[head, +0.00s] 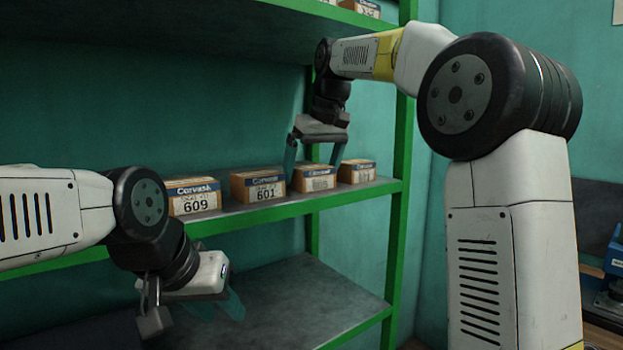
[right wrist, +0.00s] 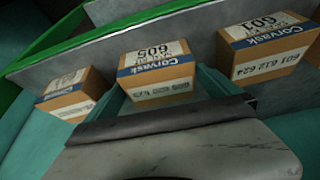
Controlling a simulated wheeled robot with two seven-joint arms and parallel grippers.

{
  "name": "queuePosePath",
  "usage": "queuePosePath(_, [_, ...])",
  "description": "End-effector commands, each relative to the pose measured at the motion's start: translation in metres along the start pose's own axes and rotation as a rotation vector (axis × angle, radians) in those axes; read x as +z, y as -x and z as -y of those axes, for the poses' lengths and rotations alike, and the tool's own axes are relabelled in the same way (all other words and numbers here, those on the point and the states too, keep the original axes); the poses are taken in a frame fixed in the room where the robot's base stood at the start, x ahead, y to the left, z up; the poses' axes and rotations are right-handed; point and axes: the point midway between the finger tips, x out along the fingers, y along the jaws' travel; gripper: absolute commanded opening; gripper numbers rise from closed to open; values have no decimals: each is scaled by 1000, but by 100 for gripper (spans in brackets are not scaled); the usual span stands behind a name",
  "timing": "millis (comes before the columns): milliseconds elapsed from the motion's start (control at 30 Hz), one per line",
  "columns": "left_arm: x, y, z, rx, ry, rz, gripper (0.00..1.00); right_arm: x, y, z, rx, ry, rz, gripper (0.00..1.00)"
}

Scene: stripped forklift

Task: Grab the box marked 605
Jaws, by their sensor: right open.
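The box marked 605 (right wrist: 157,74) is the middle one in the right wrist view, where it appears upside down. In the head view it is the third box from the left (head: 315,184) on the shelf, its number hard to read. My right gripper (head: 314,168) is open, pointing down, with one teal finger on each side of this box. I cannot tell whether the fingers touch it. My left gripper (head: 219,308) is low at the left, below the shelf's front edge, empty, with its fingers apart.
Box 601 (head: 258,191) stands close on the left of box 605, and box 609 (head: 193,202) farther left. Another box (head: 357,176) stands on its right. The grey shelf (head: 285,203) has a green front edge and a green post (head: 402,145). The lower shelf (head: 300,285) is empty where visible.

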Motion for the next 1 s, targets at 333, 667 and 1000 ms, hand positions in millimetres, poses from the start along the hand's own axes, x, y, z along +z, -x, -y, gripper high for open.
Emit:
queuePosePath(333, [0,0,0,0,0,0,36,0,0,0,0,0,-1,63])
queuePosePath(667, [0,0,0,0,0,0,36,0,1,0,0,0,-3,29])
queuePosePath(1000, [0,0,0,0,0,0,36,-6,12,0,0,0,-4,29])
